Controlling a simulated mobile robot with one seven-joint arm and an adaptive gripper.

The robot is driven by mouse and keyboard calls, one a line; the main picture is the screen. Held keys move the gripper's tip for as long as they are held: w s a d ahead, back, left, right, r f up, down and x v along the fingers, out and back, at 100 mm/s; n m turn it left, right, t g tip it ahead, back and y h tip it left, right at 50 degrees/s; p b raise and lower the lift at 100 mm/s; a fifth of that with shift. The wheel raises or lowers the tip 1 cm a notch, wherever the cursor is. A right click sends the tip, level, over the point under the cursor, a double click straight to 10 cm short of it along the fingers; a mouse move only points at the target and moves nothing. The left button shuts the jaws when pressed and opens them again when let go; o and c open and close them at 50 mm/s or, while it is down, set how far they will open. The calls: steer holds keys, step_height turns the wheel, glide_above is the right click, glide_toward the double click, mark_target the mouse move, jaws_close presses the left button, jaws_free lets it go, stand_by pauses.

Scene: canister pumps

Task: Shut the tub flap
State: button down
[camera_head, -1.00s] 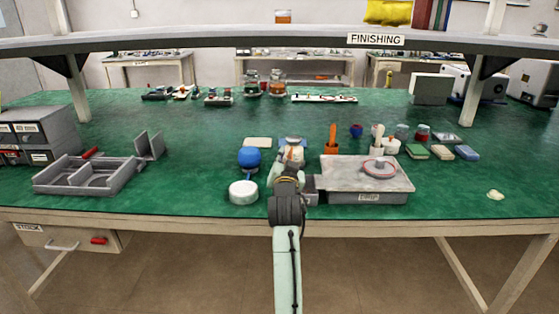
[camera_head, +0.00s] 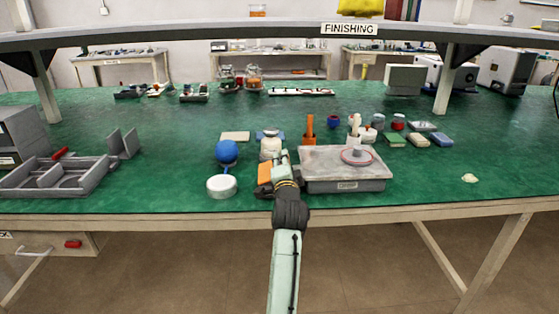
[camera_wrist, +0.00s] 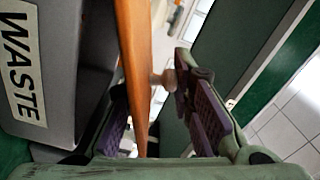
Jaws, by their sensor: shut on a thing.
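The grey tub (camera_head: 345,185) stands near the front edge of the green bench, with a flat top. Its WASTE label (camera_wrist: 20,68) shows sideways in the wrist view. An orange panel (camera_head: 265,172), apparently the flap, stands just left of the tub. In the wrist view the panel (camera_wrist: 137,60) rises edge-on beside the tub wall, with a small pale knob (camera_wrist: 163,78) on its right side. My gripper (camera_head: 278,168) is at the tub's left end. In the wrist view my gripper (camera_wrist: 155,118) has its fingers either side of the panel, shut on it. The exact contact is partly hidden.
A pink disc (camera_head: 357,156) lies on the tub's top. The bench front right is mostly clear.

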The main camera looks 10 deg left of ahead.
steer(key=shift+f+m, duration=0.2)
steer(key=shift+m, duration=0.2)
stand_by(0.3)
steer(key=c, duration=1.6)
jaws_free()
steer(key=shift+c, duration=0.2)
steer(key=shift+o, duration=0.8)
steer(key=shift+f, duration=0.1)
steer(key=shift+d, duration=0.1)
step_height(320, 180, up, 10)
steer(key=shift+r, duration=0.1)
steer(key=shift+c, duration=0.3)
